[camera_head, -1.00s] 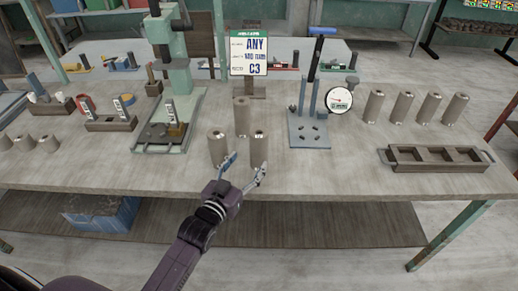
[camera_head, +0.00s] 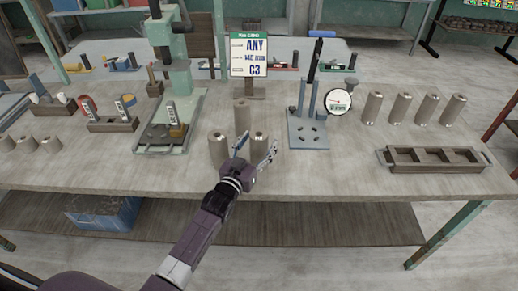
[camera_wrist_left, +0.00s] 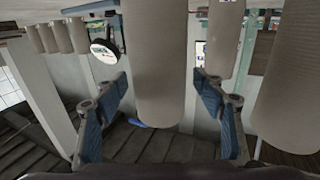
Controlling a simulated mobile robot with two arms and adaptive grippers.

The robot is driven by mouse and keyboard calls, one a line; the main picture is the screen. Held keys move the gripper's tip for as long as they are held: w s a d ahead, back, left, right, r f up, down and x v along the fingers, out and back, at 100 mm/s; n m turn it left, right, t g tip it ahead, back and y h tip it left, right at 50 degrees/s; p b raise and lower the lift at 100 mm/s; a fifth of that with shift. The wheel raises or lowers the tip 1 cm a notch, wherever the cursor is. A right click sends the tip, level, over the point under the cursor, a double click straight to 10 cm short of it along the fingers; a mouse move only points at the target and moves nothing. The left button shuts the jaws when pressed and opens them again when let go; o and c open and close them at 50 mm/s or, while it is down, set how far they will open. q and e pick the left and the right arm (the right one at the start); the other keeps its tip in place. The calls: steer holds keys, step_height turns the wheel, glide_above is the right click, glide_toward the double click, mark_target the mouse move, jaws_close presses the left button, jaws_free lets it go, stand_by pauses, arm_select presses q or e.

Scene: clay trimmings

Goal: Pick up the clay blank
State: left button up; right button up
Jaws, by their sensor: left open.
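Three grey-brown clay blanks stand upright in a cluster near the front middle of the bench: a front right blank (camera_head: 260,138), a front left blank (camera_head: 216,147) and a back blank (camera_head: 242,115). My left gripper (camera_head: 258,146) is open at the front right blank, its lower part hidden behind the fingers. In the left wrist view, whose picture is upside down, this blank (camera_wrist_left: 155,65) sits between the two open blue-padded fingers, with visible gaps on both sides. The other blanks show at the right edge (camera_wrist_left: 290,95) and behind (camera_wrist_left: 221,38). My right gripper is not in view.
A sign (camera_head: 250,55) stands behind the cluster. A green press (camera_head: 170,75) is left, a gauge stand (camera_head: 308,130) with a round dial (camera_head: 338,102) right. Several more blanks (camera_head: 402,107) and an empty wooden tray (camera_head: 435,167) are further right. Bare bench (camera_head: 330,175) lies right of my gripper.

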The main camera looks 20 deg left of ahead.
arm_select(q)
steer(key=c, duration=1.7)
steer(key=shift+r, duration=0.2)
jaws_close()
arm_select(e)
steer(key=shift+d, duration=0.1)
